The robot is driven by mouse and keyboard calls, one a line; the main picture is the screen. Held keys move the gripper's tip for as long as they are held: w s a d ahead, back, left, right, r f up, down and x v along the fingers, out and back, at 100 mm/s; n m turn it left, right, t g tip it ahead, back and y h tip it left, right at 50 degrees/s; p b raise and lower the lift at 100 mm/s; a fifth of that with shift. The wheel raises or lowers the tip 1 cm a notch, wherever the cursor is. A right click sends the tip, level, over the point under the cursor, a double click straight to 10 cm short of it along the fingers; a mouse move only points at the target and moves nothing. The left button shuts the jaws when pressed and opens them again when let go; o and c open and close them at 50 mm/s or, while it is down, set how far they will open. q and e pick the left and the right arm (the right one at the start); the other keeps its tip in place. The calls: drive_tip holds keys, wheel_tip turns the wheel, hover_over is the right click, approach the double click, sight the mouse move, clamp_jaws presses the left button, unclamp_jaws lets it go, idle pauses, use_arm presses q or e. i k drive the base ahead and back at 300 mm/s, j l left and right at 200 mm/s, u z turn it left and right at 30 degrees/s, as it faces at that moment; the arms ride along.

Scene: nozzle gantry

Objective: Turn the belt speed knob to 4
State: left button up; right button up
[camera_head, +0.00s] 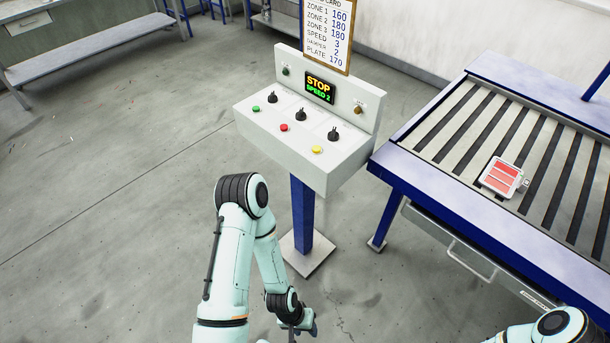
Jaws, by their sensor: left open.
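A white control box (287,148) on a blue post has three black knobs on its sloped top: a left knob (272,97), a middle knob (300,114) and a right knob (333,134). Their labels are too small to read, so I cannot tell which is belt speed. The display (319,88) on the back panel reads STOP and SPEED 2. My left gripper (306,329) is low at the bottom edge, open, below and in front of the box and apart from the knobs. My right arm shows at the bottom right corner; its gripper is out of view.
Green (256,109), red (284,128) and yellow (317,150) buttons sit in front of the knobs. A card (327,32) above lists speed 3. A slatted blue-framed conveyor (425,186) with a red-and-white item (502,177) stands close on the right. Floor at left is clear.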

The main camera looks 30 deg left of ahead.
sight(272, 98)
drive_tip(key=j, duration=0.8)
drive_tip(key=i+j, duration=0.1)
drive_tip(key=j, duration=0.75)
